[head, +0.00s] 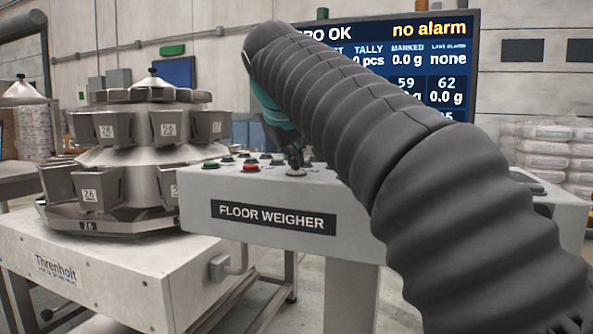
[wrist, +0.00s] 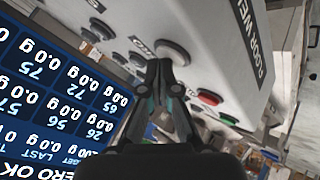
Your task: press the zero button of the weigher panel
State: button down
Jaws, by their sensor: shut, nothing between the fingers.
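The floor weigher panel (head: 190,192) is a pale sloped console with a black "FLOOR WEIGHER" label and several coloured and dark buttons on top. My gripper (head: 294,153) is shut and empty, with its tips low over the panel beside a round grey button (head: 296,173). In the wrist view, the shut fingertips (wrist: 165,64) are right at a large grey round button (wrist: 174,50). I cannot tell whether they touch it. Small labels sit beside the buttons, but the one here is partly hidden and unreadable.
A screen (head: 435,55) behind the panel shows "no alarm" and a partly hidden line ending in "OK". Green (head: 210,165) and red (head: 251,168) buttons sit close by on the panel. A multihead weigher (head: 130,150) stands at left. My arm covers the panel's right part.

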jog(key=shift+r, duration=0.1)
dwell(0.3)
jog(key=shift+r+p, duration=0.7)
jog(key=shift+p, duration=0.25)
jog(key=shift+r, duration=0.1)
notch_tip(320, 180, up, 5)
jog(key=p, duration=0.4)
jog(key=shift+p, duration=0.3)
